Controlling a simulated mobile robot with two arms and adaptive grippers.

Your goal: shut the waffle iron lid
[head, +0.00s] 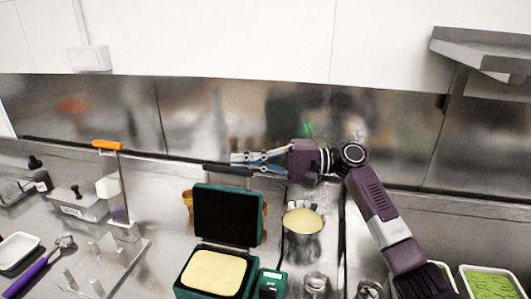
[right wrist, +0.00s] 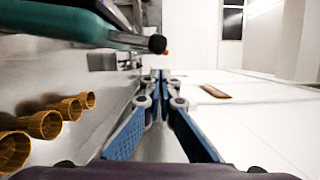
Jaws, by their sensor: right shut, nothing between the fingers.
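The waffle iron is dark green, and its lid (head: 228,217) stands open and roughly upright with its black inner plate facing me. A pale yellow layer fills its base (head: 182,289) in the head view. A dark handle bar (head: 222,170) lies along the lid's top edge. My right gripper (head: 238,161) is shut and empty, reaching in from the right at the height of the handle, near its right part. In the right wrist view the lid (right wrist: 75,30) is at the upper left, and the gripper fingertips (right wrist: 162,76) are below the handle's dark end (right wrist: 157,44); I cannot tell whether they touch.
Golden cones (right wrist: 72,108) stand behind the lid. A metal jug (head: 302,241) of pale batter stands right of the iron. A clear stand (head: 120,265) and an orange-topped tool (head: 108,145) are at the left. A green-filled tub (head: 490,284) is at the lower right.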

